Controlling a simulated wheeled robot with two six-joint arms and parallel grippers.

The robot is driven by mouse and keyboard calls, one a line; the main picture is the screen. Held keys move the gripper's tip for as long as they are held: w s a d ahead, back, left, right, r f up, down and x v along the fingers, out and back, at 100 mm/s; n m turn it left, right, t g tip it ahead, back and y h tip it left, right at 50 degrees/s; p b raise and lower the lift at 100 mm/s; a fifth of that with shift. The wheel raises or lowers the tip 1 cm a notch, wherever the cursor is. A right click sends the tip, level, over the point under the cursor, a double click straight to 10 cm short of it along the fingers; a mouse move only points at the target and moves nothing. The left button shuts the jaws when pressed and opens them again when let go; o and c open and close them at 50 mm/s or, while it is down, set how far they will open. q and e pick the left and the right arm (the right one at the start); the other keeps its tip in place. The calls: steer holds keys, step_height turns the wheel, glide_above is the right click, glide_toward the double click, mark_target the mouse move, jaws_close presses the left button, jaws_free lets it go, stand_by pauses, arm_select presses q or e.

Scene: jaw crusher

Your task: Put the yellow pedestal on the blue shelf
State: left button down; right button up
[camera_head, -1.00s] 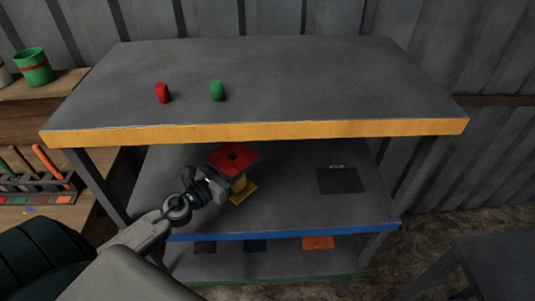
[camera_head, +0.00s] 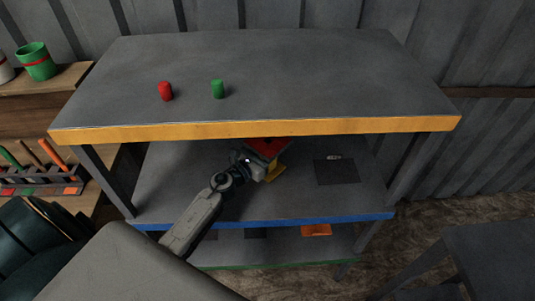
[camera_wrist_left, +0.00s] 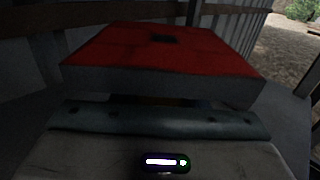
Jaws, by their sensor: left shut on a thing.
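The yellow pedestal (camera_head: 276,171) has a red square top (camera_head: 268,148) and a yellow foot. In the left wrist view its red top (camera_wrist_left: 165,50) with a small dark square hole fills the upper middle. My left gripper (camera_head: 257,165) is shut on the pedestal, below its top. The pedestal is over the middle deck of the rack, the blue-edged shelf (camera_head: 300,205). I cannot tell whether its foot touches the deck. The orange-edged top shelf hides part of the red top in the head view. My right gripper is not in view.
The orange-edged top shelf (camera_head: 290,85) overhangs close above; a red and a green small cylinder (camera_head: 218,89) stand on it. A dark square plate (camera_head: 336,171) lies right of the pedestal on the blue shelf. A green-edged shelf is below. Rack legs stand at both sides.

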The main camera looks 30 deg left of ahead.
arm_select(q)
steer(key=shift+f, duration=0.35)
steer(key=shift+r, duration=0.1)
steer(key=c, duration=0.8)
jaws_free()
steer(key=shift+f, duration=0.2)
steer(key=shift+c, duration=0.2)
steer(key=shift+s+r, duration=0.15)
